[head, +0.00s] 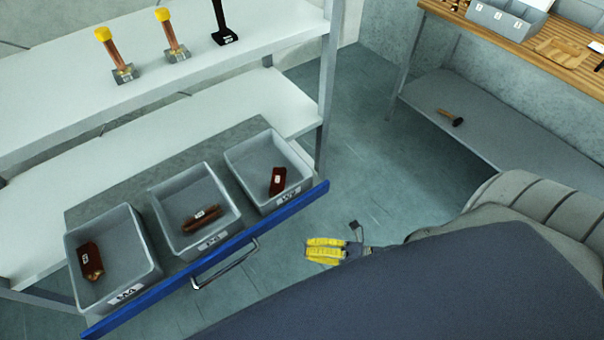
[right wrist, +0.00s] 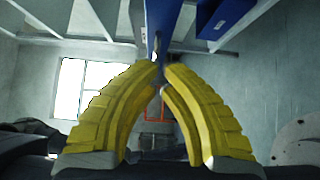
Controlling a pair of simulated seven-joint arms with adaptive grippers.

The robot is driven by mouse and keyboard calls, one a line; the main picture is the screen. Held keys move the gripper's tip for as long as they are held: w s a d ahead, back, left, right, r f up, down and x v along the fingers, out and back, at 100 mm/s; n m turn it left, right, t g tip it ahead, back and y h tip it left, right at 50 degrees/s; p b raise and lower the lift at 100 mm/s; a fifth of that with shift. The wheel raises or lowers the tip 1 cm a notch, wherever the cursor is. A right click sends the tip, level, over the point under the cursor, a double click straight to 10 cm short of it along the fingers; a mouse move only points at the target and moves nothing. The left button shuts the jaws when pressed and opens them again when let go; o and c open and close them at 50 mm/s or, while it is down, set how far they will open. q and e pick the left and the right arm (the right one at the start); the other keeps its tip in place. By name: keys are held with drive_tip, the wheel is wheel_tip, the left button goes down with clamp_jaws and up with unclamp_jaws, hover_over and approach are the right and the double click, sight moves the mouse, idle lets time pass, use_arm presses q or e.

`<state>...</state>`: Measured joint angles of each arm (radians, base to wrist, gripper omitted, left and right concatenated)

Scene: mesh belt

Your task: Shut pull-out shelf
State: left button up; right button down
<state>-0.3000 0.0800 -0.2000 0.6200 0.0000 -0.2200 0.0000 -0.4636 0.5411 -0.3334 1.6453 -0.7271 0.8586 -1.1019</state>
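The pull-out shelf (head: 118,185) is out from under the white rack, at the left of the head view. It has a blue front edge (head: 297,203) and a grey bar handle (head: 226,268). It bears three grey bins. My right gripper (head: 310,250) is to the right of the handle and apart from it. Its yellow fingers look shut, tips almost together with nothing between them, also in the right wrist view (right wrist: 161,67). My left gripper is not in view.
The left bin (head: 143,240), middle bin (head: 230,205) and right bin (head: 298,160) hold dark red items. The white rack (head: 210,70) has a grey post (head: 328,90) near the shelf's right end. A wooden-topped bench (head: 500,45) stands at the upper right. Floor between is clear.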

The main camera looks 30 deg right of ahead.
sight(261, 232)
drive_tip(key=shift+w+a, duration=1.2)
drive_tip(key=shift+w, duration=0.35)
drive_tip(key=shift+w+a, duration=1.2)
drive_tip(key=shift+w, duration=0.3)
drive_tip(key=shift+w+a, duration=1.2)
drive_tip(key=shift+w, duration=0.35)
